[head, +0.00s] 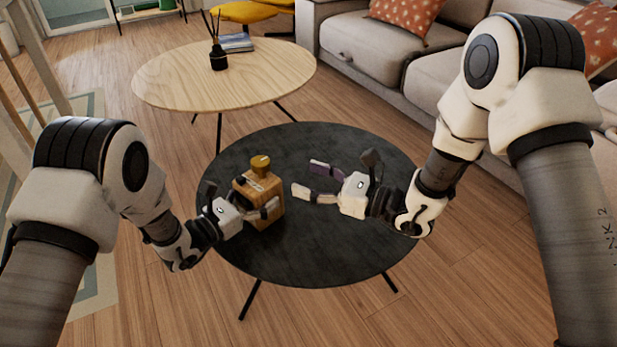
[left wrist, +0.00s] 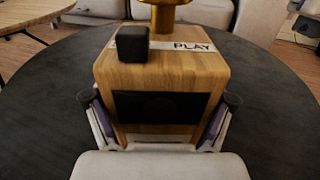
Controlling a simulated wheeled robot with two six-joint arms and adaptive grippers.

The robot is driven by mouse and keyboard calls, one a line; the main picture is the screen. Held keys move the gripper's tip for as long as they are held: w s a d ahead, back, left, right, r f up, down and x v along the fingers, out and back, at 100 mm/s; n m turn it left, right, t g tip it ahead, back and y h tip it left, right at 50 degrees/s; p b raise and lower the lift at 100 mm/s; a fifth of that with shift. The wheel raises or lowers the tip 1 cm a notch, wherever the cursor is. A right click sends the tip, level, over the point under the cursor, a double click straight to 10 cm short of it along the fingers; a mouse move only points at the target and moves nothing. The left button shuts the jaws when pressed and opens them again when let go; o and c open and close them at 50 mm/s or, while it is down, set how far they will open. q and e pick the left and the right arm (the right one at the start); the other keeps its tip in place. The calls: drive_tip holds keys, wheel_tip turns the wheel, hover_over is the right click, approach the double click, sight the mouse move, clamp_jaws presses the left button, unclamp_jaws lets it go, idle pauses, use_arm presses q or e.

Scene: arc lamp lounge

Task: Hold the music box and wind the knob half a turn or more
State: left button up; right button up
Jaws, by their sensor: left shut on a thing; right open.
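The wooden music box (head: 247,187) stands upright on the dark round table (head: 310,262). In the left wrist view the box (left wrist: 210,72) shows a dark front panel, a black block on top and a white strip reading PLAY. Its gold knob (head: 260,163) rises from the top; the left wrist view cuts off the upper part of the knob (left wrist: 163,18). My left gripper (head: 255,210) is shut on the box, one finger on each side. My right gripper (head: 312,178) is open and empty to the right of the box, its fingers pointing left toward it, apart from box and knob.
A light wooden table (head: 165,85) stands behind, bearing a dark reed diffuser (head: 218,58) and books (head: 238,43). A grey sofa (head: 365,60) with orange cushions (head: 408,12) runs along the back right. The dark table's front part is clear.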

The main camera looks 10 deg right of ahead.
use_arm(q)
drive_tip(key=o, duration=1.4)
drive_tip(key=shift+o, duration=0.2)
drive_tip(key=shift+a, duration=0.1)
drive_tip(key=v, duration=1.1)
drive_tip(key=shift+s+a, duration=0.3)
